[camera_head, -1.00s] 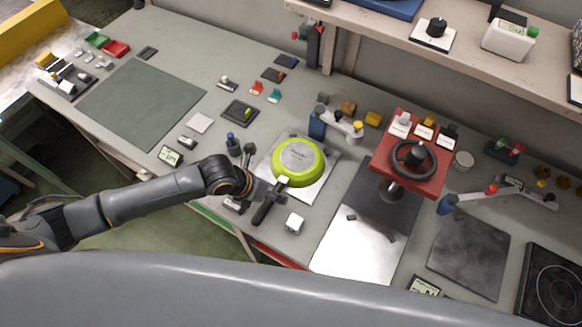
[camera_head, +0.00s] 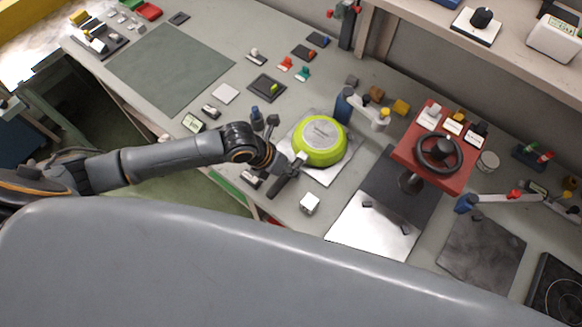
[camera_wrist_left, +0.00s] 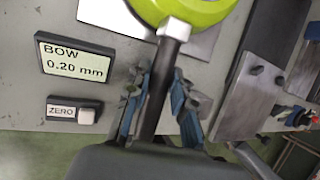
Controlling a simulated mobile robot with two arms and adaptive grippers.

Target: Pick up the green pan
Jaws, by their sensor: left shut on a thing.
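The green pan (camera_head: 320,142) lies upside down over a pale metal plate (camera_head: 326,178), its dark handle pointing toward the front left. My left gripper (camera_head: 287,172) is at the handle. In the left wrist view the blue-padded fingers of the left gripper (camera_wrist_left: 158,108) stand on both sides of the dark handle and are shut on it. Part of the green pan (camera_wrist_left: 190,8) shows at the top of that view, joined by a metal bracket. I cannot tell whether the pan touches the plate. My right gripper is not in view.
A white cube (camera_head: 309,204) sits right of the handle. A blue-based arm (camera_head: 344,104) stands close behind the pan. A red box with a black wheel (camera_head: 437,150) is to the right. A "BOW 0.20 mm" display (camera_wrist_left: 75,58) and ZERO button (camera_wrist_left: 74,111) lie left of the handle.

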